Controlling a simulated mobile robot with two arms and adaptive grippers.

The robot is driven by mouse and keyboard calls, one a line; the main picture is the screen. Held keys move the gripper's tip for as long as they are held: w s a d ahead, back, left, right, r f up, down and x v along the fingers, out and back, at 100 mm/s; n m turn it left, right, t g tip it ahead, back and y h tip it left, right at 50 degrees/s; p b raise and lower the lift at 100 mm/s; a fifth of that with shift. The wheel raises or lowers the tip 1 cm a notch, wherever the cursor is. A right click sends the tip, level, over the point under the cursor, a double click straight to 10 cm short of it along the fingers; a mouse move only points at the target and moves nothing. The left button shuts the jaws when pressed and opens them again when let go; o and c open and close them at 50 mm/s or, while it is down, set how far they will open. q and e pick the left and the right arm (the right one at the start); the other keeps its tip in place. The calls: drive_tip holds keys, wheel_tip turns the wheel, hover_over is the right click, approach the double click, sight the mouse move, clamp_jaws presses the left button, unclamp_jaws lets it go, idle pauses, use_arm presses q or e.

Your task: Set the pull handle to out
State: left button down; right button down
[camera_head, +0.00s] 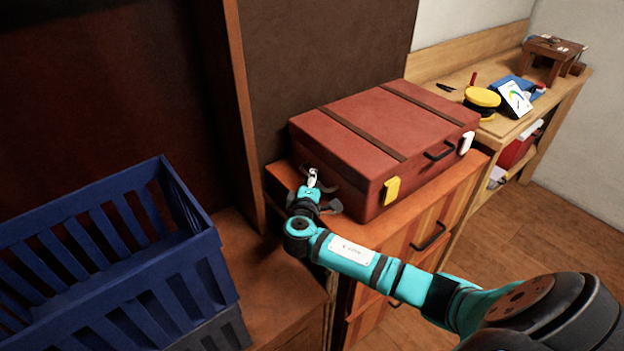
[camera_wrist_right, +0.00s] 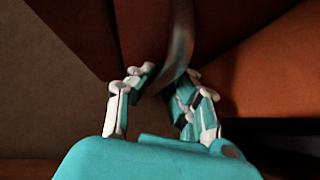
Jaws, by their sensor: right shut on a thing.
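The pull handle (camera_wrist_right: 181,42) is a curved, brownish metal strip in the right wrist view. It comes down from the dark red side of the suitcase between my fingers. My right gripper (camera_wrist_right: 165,85) is shut on its lower end. In the head view the right gripper (camera_head: 319,187) is at the left end of the red suitcase (camera_head: 350,140), close to its side. There the gripper and the suitcase's edge largely hide the handle. How far the handle stands out is hard to tell. My left gripper is in neither view.
The suitcase lies on a wooden drawer cabinet (camera_head: 440,205), with a black handle (camera_head: 440,152) and a yellow latch (camera_head: 391,190) on its front. A blue slatted crate (camera_head: 150,290) stands at the left. A wooden bench (camera_head: 455,85) with small items is at the back right.

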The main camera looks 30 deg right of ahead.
drive_tip(key=a, duration=0.7)
drive_tip(key=shift+s+a, duration=0.15)
drive_tip(key=shift+s, duration=0.05)
drive_tip(key=c, duration=1.3)
unclamp_jaws()
drive_tip(key=shift+a+r, duration=0.1)
drive_tip(key=shift+a, duration=0.05)
